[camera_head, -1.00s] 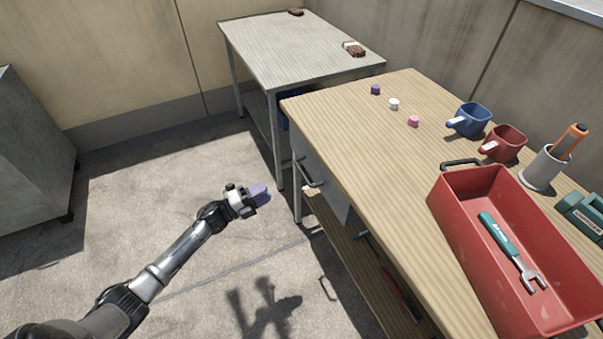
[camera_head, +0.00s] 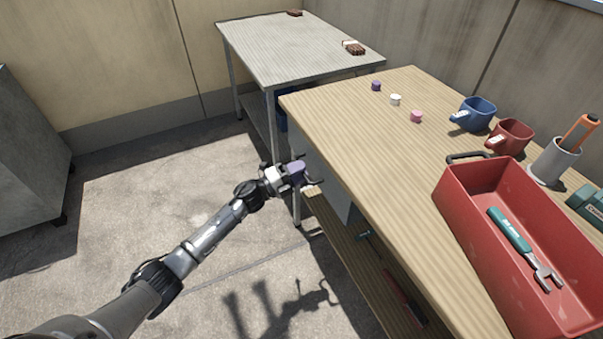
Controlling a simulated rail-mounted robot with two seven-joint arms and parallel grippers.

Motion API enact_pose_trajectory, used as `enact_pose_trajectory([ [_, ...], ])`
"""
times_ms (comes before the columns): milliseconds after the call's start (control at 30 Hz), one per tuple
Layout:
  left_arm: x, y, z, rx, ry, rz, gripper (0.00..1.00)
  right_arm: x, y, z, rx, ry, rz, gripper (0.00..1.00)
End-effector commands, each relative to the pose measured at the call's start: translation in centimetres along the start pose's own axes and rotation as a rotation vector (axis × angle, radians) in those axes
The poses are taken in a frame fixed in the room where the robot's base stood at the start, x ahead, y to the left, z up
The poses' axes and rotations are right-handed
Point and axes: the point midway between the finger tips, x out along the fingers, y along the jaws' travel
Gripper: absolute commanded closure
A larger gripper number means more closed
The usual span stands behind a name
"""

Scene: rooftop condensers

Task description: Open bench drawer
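The wooden-topped bench (camera_head: 385,150) stands on the right, with a grey drawer (camera_head: 327,187) under its left edge. The drawer front looks flush with the bench, so it appears shut. Its dark bar handle (camera_head: 317,183) shows only at its ends; the middle is hidden behind my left gripper. My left gripper (camera_head: 299,171), with purple fingertips, is at the handle. I cannot tell whether its fingers are around the handle or only beside it, nor whether they are closed. My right gripper is not in view.
A red toolbox (camera_head: 462,215) holding a green-handled wrench (camera_head: 525,246), a blue mug (camera_head: 472,114) and a red mug (camera_head: 509,137) stand on the bench. A lower shelf (camera_head: 345,240) carries tools. A grey table (camera_head: 290,50) stands behind. The floor left of the bench is clear.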

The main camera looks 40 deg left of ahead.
Motion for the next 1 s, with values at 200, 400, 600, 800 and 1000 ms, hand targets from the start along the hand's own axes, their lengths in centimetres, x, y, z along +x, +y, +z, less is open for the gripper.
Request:
enact_pose_trajectory([
  [200, 0.73, -0.01, 0.02, 0.001, -0.001, 0.0, 0.64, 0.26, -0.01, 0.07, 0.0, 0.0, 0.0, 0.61],
  [400, 0.76, -0.03, 0.01, 0.0, -0.001, 0.001, 0.64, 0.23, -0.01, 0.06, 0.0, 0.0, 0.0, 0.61],
  [600, 0.75, -0.02, 0.01, 0.0, -0.001, 0.0, 0.78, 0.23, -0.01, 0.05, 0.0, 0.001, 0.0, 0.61],
  [800, 0.74, -0.02, 0.01, 0.0, -0.001, 0.0, 0.97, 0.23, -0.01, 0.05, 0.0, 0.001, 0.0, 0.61],
  [1000, 0.73, -0.02, 0.0, 0.0, -0.001, 0.0, 1.0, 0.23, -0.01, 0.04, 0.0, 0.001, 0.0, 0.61],
])
